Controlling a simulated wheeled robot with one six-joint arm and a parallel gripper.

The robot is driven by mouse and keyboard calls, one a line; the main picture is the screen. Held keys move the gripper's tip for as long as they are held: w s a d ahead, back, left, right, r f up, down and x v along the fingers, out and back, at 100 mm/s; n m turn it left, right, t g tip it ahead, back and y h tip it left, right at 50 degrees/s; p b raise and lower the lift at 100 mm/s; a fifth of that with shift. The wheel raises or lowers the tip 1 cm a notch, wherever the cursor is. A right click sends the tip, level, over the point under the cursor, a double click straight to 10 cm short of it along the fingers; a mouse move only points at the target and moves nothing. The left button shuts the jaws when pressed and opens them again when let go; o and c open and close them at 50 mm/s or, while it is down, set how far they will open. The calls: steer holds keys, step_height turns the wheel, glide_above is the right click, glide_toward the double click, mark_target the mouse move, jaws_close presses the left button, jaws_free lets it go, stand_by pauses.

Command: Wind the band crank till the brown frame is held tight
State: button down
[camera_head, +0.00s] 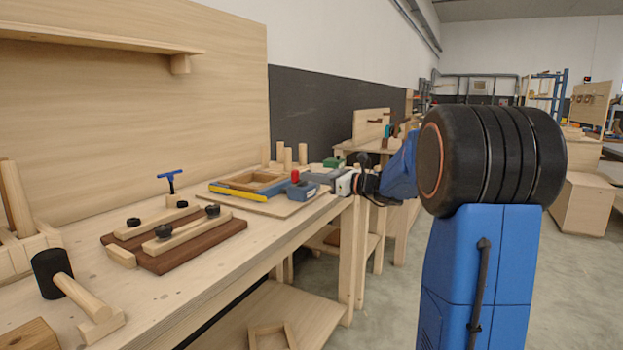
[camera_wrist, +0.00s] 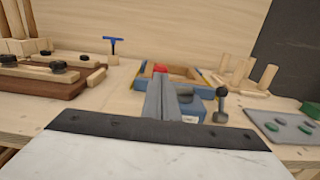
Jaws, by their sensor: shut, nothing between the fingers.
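The brown wooden frame (camera_head: 252,181) lies flat on a board on the workbench, with a yellow and blue band (camera_head: 238,192) along its sides. A blue tightener block (camera_head: 301,190) with a red piece on top (camera_head: 295,175) sits at the frame's near right corner. In the wrist view, the block (camera_wrist: 140,103) is partly hidden behind my gripper (camera_wrist: 163,84). A crank with a dark round knob (camera_wrist: 221,92) stands just right of the fingers, apart from them. My gripper is shut and empty, over the block. The fingers hide part of the frame, so its fit in the band is unclear.
Left on the bench are a dark brown board (camera_head: 190,240) with wooden bars and black knobs, a mallet (camera_head: 75,290) and a blue T-handled tool (camera_head: 172,178). Wooden pegs (camera_wrist: 240,72) stand behind on the right. A grey plate (camera_wrist: 285,127) with green pieces lies right of the crank.

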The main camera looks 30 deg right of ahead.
steer(key=shift+x, duration=0.95)
stand_by(0.6)
steer(key=shift+s+d, duration=0.1)
steer(key=shift+s, duration=0.05)
steer(key=v, duration=0.7)
steer(key=shift+s+d, duration=0.2)
steer(key=shift+s, duration=0.1)
stand_by(0.5)
steer(key=s+a+f+n+g+h, duration=0.1)
steer(key=s+a+f+n+g, duration=0.3)
steer(key=s+a+f+n, duration=0.45)
steer(key=s+a+f+n+g+h, duration=0.1)
steer(key=s+a+f+n+g, duration=0.3)
steer(key=s+a, duration=0.8)
steer(key=s+d+f+n+g+h, duration=0.1)
steer(key=s+f+n+h, duration=0.3)
steer(key=s+n, duration=0.4)
steer(key=s+d+f+n+g+h, duration=0.1)
steer(key=s+f+n+h, duration=0.3)
steer(key=s, duration=0.7)
steer(key=shift+s+d+f+n, duration=0.25)
steer(key=shift+d+f+n, duration=0.45)
steer(key=shift+f+n, duration=1.15)
